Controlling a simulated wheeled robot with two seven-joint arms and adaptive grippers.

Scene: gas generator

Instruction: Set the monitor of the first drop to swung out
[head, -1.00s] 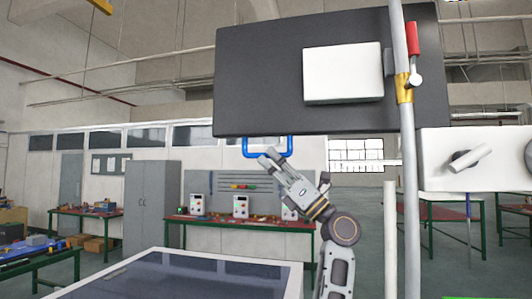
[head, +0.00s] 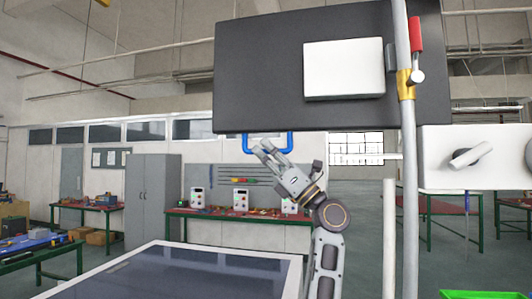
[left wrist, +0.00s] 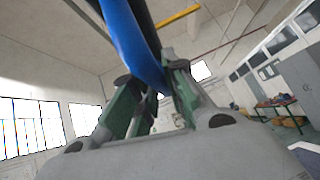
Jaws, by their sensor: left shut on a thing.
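The monitor (head: 260,85) is a large dark panel with its back to me and a white box on it, high in the head view beside a grey pole. A blue handle (head: 291,143) hangs under its lower edge. My left gripper (head: 265,148) reaches up from below and is shut on the handle's lower bar. In the left wrist view the blue handle (left wrist: 133,45) runs between the green-sided fingers (left wrist: 150,90). My right gripper is in neither view.
The grey pole (head: 408,180) with a gold collar and red lever stands right of my left arm. A white box with a knob (head: 470,158) is at right. A dark glossy panel (head: 190,275) lies low in front. Benches and cabinets stand far behind.

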